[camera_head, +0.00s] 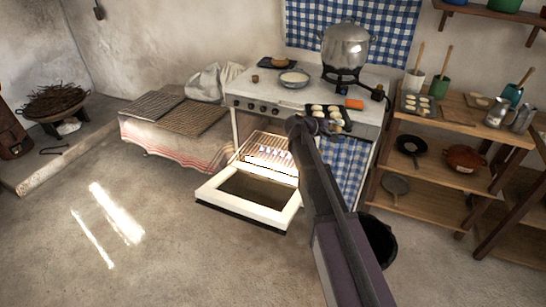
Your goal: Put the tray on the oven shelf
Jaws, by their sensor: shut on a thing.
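A dark tray (346,127) with several pale buns is at the front right edge of the white stove. My gripper (318,126) is at the tray's near left side, shut on it. The fingers are small and partly hidden by my arm. I cannot tell whether the tray rests on the stove top or is just above it. The oven below is open, with its door (207,191) folded down toward the floor. The wire oven shelf (268,148) shows lit inside the opening, below and left of the tray.
A large pot (345,46), a pan (294,78) and an orange block (354,103) are on the stove. A second bun tray (433,106) lies on the wooden shelf at right. A black bucket (381,240) stands beside my arm. The floor left of the door is clear.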

